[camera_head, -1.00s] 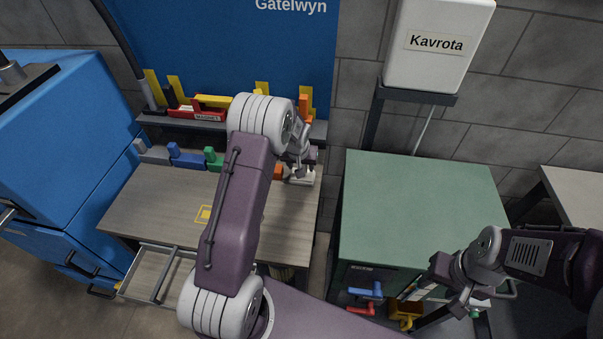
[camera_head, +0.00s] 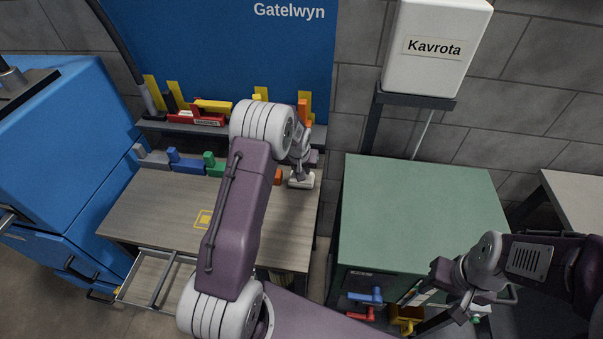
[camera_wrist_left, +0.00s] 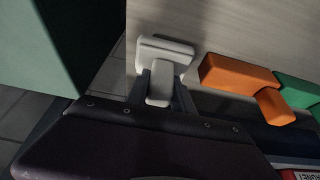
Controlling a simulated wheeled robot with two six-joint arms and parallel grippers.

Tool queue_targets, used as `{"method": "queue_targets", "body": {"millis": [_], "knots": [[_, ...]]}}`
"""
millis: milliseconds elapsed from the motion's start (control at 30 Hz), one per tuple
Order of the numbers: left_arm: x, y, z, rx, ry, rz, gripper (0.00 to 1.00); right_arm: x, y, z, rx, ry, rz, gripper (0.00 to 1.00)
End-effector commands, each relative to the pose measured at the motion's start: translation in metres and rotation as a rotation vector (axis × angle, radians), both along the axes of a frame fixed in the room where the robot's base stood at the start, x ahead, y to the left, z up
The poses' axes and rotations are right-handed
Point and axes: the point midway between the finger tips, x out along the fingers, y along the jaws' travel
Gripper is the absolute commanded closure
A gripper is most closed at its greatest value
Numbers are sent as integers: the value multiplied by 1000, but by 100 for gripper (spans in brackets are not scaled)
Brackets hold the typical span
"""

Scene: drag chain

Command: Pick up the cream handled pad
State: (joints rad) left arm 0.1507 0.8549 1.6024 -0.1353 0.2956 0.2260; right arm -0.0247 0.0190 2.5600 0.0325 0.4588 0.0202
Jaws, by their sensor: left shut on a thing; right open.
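The cream handled pad (camera_wrist_left: 165,50) shows in the left wrist view, with its handle (camera_wrist_left: 159,84) between the two fingers of my left gripper (camera_wrist_left: 160,92). My left gripper is shut on that handle. In the head view the pad (camera_head: 301,181) is at the right back corner of the wooden table, below my left gripper (camera_head: 299,172). I cannot tell whether its base touches the table. My right gripper (camera_head: 470,308) is open and empty, in front of the green cabinet at the lower right.
An orange handled pad (camera_wrist_left: 240,75) sits beside the cream one, then green (camera_head: 212,165), blue (camera_head: 187,162) and grey (camera_head: 151,155) ones along the table's back. A shelf (camera_head: 180,127) stands behind them. The table's middle (camera_head: 160,205) is clear around a yellow square mark. A drawer (camera_head: 150,280) is open.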

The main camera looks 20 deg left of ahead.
Motion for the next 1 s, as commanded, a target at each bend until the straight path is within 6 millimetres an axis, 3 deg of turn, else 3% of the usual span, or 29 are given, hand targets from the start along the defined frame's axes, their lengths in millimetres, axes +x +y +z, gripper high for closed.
{"method": "queue_targets", "body": {"millis": [167, 400, 600, 800, 1000], "knots": [[0, -5, 31, 1, -5, -4, 100, 0, 0, -8, 0, 0, 0, 51], [-17, -61, 63, 1, -3, -8, 100, 0, 0, -22, 0, 0, 0, 51], [-28, -98, 87, 1, -2, -5, 100, 0, 0, -29, 0, 0, 0, 51], [-32, -112, 97, 0, -1, -2, 100, 0, 0, -30, 0, 0, 0, 51], [-33, -112, 98, 0, 0, -1, 100, 0, 0, -30, 0, 0, 0, 51]]}}
